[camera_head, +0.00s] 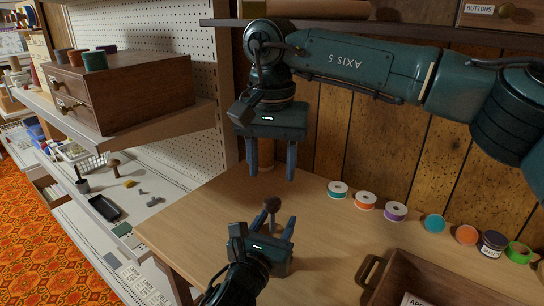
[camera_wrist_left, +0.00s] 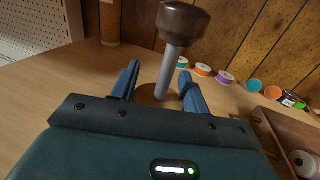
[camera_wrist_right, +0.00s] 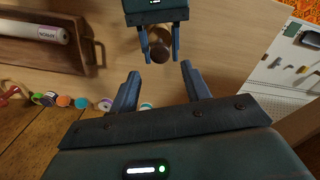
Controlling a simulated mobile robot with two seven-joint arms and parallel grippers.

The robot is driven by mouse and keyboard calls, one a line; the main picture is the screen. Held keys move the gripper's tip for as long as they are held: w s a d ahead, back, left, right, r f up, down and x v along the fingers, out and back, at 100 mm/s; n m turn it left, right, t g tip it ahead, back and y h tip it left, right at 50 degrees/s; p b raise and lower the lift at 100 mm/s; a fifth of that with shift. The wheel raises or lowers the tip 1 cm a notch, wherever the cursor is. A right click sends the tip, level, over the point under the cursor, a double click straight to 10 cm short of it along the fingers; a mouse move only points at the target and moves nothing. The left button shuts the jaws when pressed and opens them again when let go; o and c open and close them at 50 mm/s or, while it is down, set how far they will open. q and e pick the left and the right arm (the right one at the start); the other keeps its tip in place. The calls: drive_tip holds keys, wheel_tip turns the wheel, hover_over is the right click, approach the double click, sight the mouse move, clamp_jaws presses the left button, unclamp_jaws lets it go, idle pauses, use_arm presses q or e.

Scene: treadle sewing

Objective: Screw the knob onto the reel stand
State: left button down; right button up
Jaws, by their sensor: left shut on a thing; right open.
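The reel stand has a brown base (camera_wrist_left: 150,93) and a grey rod (camera_wrist_left: 170,72). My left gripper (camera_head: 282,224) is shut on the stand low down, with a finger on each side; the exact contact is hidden. My right gripper (camera_head: 272,175) is open and empty, fingers pointing down, above the table behind the stand and apart from the knob.
Several spools (camera_head: 366,201) line the table's back edge by the wood wall. A brown wooden tray (camera_head: 430,277) stands at the front right. A tan cylinder (camera_wrist_left: 110,24) stands at the back left. Shelves with a drawer box (camera_head: 130,92) are at left. The table's left part (camera_head: 190,222) is clear.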

sight(272, 200)
wheel_tip(272, 200, down, 7)
idle(0.3)
